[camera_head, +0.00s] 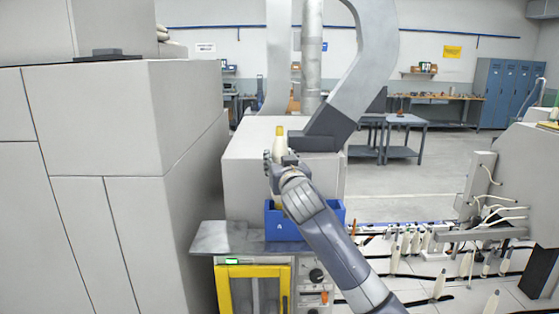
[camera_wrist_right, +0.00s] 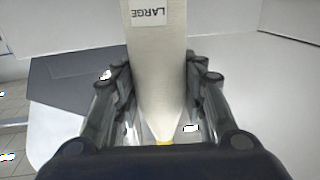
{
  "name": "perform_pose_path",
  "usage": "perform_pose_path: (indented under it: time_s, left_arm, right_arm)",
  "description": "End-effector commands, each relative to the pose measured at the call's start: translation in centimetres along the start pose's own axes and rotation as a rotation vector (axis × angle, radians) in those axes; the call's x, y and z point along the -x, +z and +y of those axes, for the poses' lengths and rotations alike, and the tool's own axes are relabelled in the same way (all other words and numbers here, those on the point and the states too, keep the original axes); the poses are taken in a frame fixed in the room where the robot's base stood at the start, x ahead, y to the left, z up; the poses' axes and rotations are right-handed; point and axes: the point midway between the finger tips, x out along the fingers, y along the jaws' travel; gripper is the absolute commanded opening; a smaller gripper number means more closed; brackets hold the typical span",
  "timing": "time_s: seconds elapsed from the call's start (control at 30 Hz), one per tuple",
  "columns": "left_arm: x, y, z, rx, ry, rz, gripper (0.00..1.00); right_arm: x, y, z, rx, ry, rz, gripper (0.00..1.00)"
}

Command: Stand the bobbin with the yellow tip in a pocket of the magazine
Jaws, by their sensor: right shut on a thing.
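A cream bobbin (camera_head: 279,146) with a yellow tip stands upright in the air, tip up, in the head view. My right gripper (camera_head: 280,160) is shut around it, above a blue box. In the right wrist view the bobbin (camera_wrist_right: 157,70) lies between the two fingers of the gripper (camera_wrist_right: 158,105). It bears a label reading LARGE and tapers to a yellow end. I cannot clearly make out which thing is the magazine. My left gripper is not in view.
The blue box (camera_head: 280,229) marked A sits on a grey shelf (camera_head: 218,239), partly behind my right arm. A pale machine block (camera_head: 240,170) stands behind it. Tall cabinets (camera_head: 95,220) fill the left. Several cream bobbins (camera_head: 439,284) stand at the lower right.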

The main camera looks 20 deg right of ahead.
Motion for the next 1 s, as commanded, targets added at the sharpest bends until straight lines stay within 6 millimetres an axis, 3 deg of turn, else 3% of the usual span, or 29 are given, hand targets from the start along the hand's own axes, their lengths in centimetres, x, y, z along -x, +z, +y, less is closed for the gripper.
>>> perform_pose_path:
  time_s: [1.0]
  left_arm:
    - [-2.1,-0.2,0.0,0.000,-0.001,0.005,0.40]
  right_arm:
    - [0.0,3.1,0.0,0.000,0.000,0.002,0.12]
